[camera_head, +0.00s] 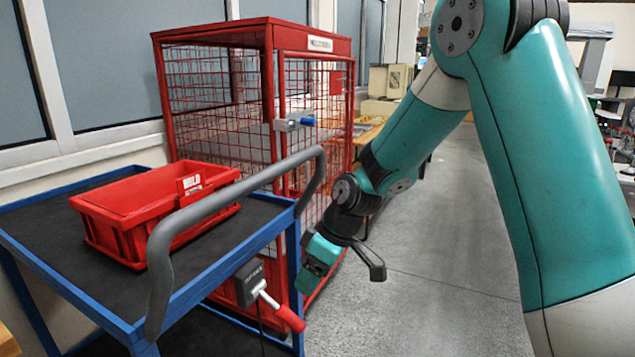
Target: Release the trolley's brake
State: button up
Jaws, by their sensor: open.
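The trolley (200,285) has a blue frame, dark shelves and a grey push handle (235,195), and stands at the left. A pale lever with a red grip (290,318) sticks out of the box, slanting down to the right. My gripper (345,276) is open and empty, above and to the right of the red grip, apart from it. One dark finger shows; the teal wrist part hides the other side. The label is too small to read surely.
A red bin (150,210) with a "HOLD" sign sits on the trolley's top. A red mesh cage (215,95) with a blue-knobbed latch (300,122) stands behind. The grey floor (445,270) right of the trolley is clear. My arm covers the right side.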

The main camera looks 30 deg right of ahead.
jog(key=w+v, duration=0.1)
jog(key=v, duration=0.5)
jog(key=s+a+r+p, duration=0.5)
jog(key=s+r+p, duration=0.1)
jog(key=s+r, duration=0.3)
jog(key=s+a+r+g+p, duration=0.1)
jog(key=s+a+r+p, duration=0.4)
jog(key=s+r+p, duration=0.2)
notch_tip(320, 180, up, 3)
jog(key=shift+s+a+r+m+p, duration=0.2)
jog(key=shift+s+a+m+p, duration=0.1)
jog(key=shift+s, duration=0.7)
